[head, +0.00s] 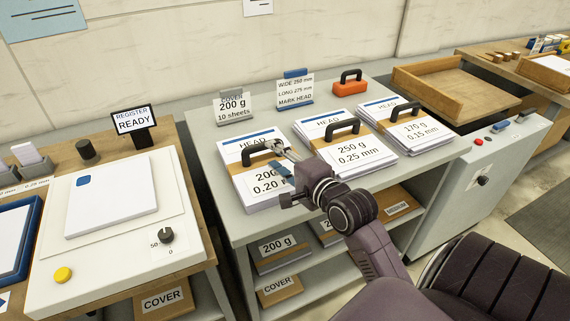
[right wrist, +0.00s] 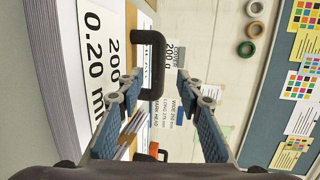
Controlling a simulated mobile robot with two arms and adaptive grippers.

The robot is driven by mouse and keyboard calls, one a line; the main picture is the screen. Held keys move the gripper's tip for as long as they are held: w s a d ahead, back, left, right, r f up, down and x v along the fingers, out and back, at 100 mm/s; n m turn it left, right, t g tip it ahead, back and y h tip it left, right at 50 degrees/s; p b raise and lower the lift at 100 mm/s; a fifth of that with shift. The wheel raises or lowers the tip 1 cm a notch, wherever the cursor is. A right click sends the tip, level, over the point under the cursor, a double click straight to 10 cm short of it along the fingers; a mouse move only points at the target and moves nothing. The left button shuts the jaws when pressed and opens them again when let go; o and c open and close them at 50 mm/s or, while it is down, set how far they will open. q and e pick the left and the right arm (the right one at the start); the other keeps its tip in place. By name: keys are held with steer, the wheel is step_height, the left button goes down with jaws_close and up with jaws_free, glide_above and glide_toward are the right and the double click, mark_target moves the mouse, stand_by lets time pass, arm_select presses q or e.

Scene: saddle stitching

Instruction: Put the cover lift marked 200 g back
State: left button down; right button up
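The lift marked 200 g, 0.20 mm (head: 247,190) is a white stack with a blue stripe, a tan band and a black handle (head: 262,148). It lies on the grey table, leftmost of three lifts. My right gripper (head: 279,162) is at its right side, close to the handle. In the right wrist view the fingers (right wrist: 160,88) are open and spread, with the black handle (right wrist: 158,50) just ahead, toward the left finger. I cannot tell whether they touch. A small sign (head: 233,105) reading cover, 200 g, 10 sheets stands behind the lift. My left gripper is not in view.
Lifts marked 250 g (head: 350,150) and 170 g (head: 408,127) stand to the right. An orange handled block (head: 350,88) and a job sign (head: 295,92) are behind. A register station (head: 110,245) with a white stack is left. More stacks fill the shelf below.

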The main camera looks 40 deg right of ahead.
mark_target(286, 186)
steer(key=shift+v, duration=2.2)
